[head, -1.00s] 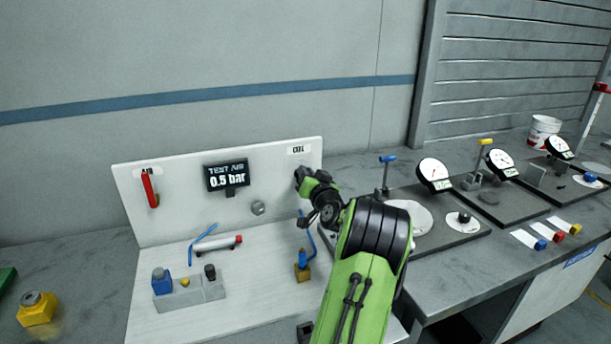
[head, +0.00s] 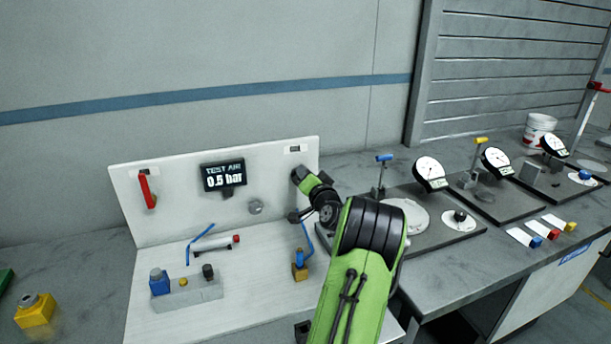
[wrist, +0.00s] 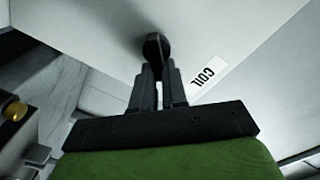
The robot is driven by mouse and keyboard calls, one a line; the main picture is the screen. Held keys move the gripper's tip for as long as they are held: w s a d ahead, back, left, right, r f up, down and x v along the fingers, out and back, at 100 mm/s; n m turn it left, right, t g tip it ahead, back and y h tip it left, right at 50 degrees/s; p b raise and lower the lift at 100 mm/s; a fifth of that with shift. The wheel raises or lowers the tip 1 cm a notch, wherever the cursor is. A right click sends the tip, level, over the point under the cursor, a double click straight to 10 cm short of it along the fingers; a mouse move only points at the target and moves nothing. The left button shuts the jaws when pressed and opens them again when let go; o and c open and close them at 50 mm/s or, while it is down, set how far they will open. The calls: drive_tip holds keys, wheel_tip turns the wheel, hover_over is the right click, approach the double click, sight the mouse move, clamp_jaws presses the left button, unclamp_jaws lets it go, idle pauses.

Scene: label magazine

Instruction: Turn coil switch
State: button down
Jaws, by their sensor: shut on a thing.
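The coil switch (wrist: 155,45) is a dark knob on the white upright panel (head: 130,190). It sits beside the COIL label (wrist: 208,76), which also shows at the panel's upper right in the head view (head: 295,149). My gripper (wrist: 158,72) is shut on the knob, with its fingertips on either side of the knob's near end. In the head view my gripper (head: 298,176) is against the panel just below the label, and my arm hides the switch there.
A red handle (head: 147,190) and a TEST AIR display reading 0.5 bar (head: 224,175) are on the same panel. Blue tubing (head: 201,243), a grey fixture block (head: 188,293) and a brass fitting (head: 300,271) stand in front. Dial gauges (head: 430,172) are on the right bench.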

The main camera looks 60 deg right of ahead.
drive_tip(key=c, duration=1.2)
unclamp_jaws()
drive_tip(key=shift+o, duration=0.2)
drive_tip(key=shift+s, duration=0.15)
drive_tip(key=b+v, duration=0.2)
drive_tip(key=v, duration=1.3)
drive_tip(key=shift+a, duration=0.3)
drive_tip(key=shift+s, duration=0.1)
